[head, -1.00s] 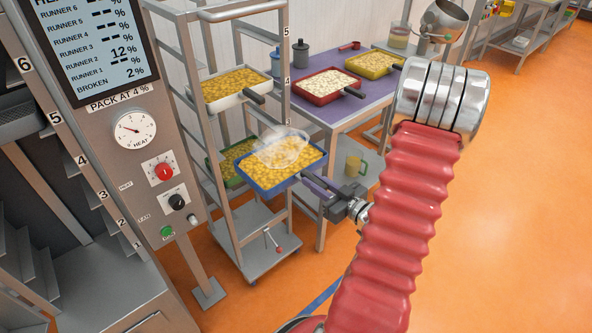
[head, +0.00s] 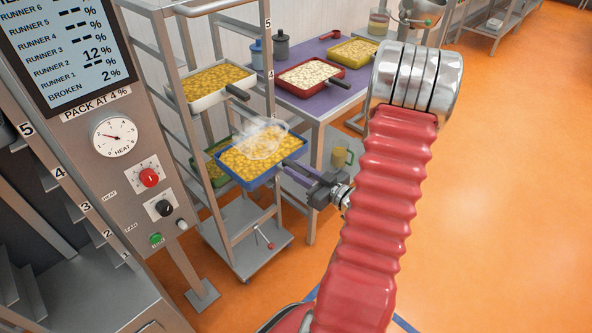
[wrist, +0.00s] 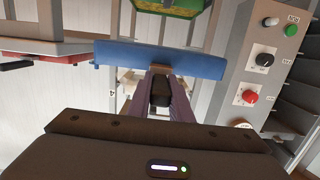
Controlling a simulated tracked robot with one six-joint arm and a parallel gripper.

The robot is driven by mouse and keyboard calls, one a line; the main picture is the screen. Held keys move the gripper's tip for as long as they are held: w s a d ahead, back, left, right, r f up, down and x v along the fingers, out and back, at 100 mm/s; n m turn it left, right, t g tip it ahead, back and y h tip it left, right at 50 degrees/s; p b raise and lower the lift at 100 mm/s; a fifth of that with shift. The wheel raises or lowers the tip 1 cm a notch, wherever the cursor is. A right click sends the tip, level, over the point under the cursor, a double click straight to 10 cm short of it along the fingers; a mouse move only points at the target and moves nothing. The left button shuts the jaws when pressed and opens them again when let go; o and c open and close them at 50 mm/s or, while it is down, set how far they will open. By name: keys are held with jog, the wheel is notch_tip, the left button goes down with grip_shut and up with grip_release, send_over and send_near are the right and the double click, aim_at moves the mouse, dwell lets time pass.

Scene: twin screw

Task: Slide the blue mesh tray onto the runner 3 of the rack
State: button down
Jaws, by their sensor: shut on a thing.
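My gripper (head: 303,174) is shut on the dark handle of the blue mesh tray (head: 248,184). The tray looks roughly level, filled with yellow pieces, with a pale translucent haze or cover above them. It overlaps the open side of the grey wheeled rack (head: 220,197); I cannot tell whether it touches a runner. In the wrist view the tray's blue edge (wrist: 115,58) lies beyond my fingers (wrist: 160,95), with the handle between them. The rack's post shows numbers 5 and 4; the mark for runner 3 is hidden.
A white tray (head: 188,92) sits higher in the rack; a green tray (head: 214,174) sits behind the blue one. A grey control panel (head: 128,178) stands close left. A purple-topped table (head: 297,107) with red and yellow trays stands behind. Orange floor is clear at right.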

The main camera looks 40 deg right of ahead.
aim_at(244, 137)
jog(key=shift+w, duration=0.2)
jog(key=shift+w+a, duration=0.15)
jog(key=shift+w, duration=5.7)
jog(key=shift+w+a, duration=0.15)
jog(key=shift+w, duration=5.65)
jog(key=shift+f, duration=0.25)
jog(key=c, duration=1.5)
grip_release()
jog(key=shift+f, duration=0.1)
jog(key=shift+c, duration=0.2)
jog(key=shift+f, duration=0.1)
jog(key=shift+s, duration=0.1)
